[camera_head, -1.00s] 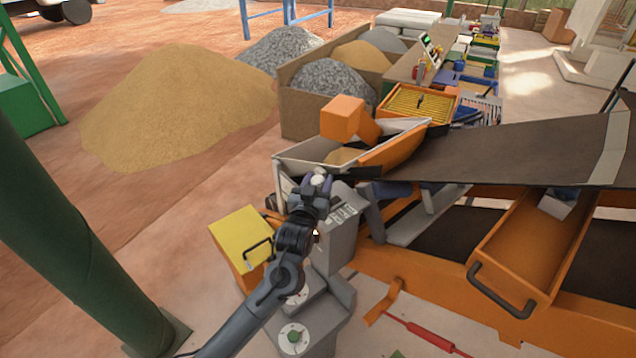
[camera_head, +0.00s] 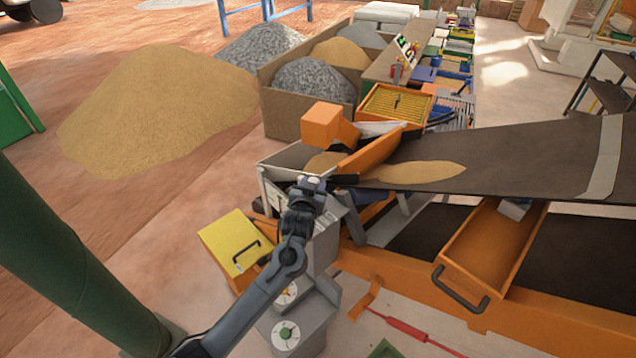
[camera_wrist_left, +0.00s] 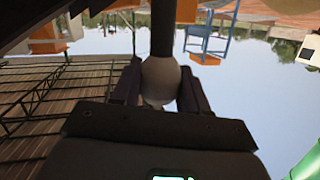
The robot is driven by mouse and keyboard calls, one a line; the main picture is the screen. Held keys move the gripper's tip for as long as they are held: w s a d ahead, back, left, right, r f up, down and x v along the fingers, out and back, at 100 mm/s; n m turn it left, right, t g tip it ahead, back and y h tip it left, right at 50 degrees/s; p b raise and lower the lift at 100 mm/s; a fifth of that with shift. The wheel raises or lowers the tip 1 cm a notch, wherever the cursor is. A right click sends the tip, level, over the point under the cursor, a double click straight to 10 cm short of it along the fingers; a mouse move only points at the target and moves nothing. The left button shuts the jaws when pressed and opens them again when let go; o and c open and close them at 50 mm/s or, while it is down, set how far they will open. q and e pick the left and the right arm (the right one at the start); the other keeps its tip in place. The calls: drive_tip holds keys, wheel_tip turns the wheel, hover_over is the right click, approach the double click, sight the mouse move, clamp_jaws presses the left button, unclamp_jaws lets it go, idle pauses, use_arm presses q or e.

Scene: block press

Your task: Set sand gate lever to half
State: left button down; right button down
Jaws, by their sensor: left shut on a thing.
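The sand gate lever shows best in the left wrist view, as a dark rod with a pale round knob (camera_wrist_left: 161,80). My left gripper (camera_wrist_left: 160,88) is shut on this knob, with one dark finger on each side of it. In the head view my left gripper (camera_head: 312,184) is at the front of the sand hopper (camera_head: 285,157), beside a grey housing with markings (camera_head: 328,222). The gripper covers most of the lever there. Sand (camera_head: 415,172) lies in a long streak on the dark conveyor belt (camera_head: 520,155). My right gripper is not in view.
A yellow-lidded box (camera_head: 232,243) with a black handle stands left of my left arm. An orange tray (camera_head: 490,250) sits under the belt at right. A green post (camera_head: 70,240) stands at the left. Sand (camera_head: 160,108) and gravel (camera_head: 310,82) piles lie farther back.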

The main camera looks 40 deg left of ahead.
use_arm(q)
drive_tip(key=shift+w+r, duration=0.1)
drive_tip(key=c, duration=0.6)
unclamp_jaws()
drive_tip(key=shift+w, duration=0.1)
drive_tip(key=shift+d, duration=0.1)
drive_tip(key=shift+b+v, duration=0.65)
drive_tip(key=shift+v, duration=4.8)
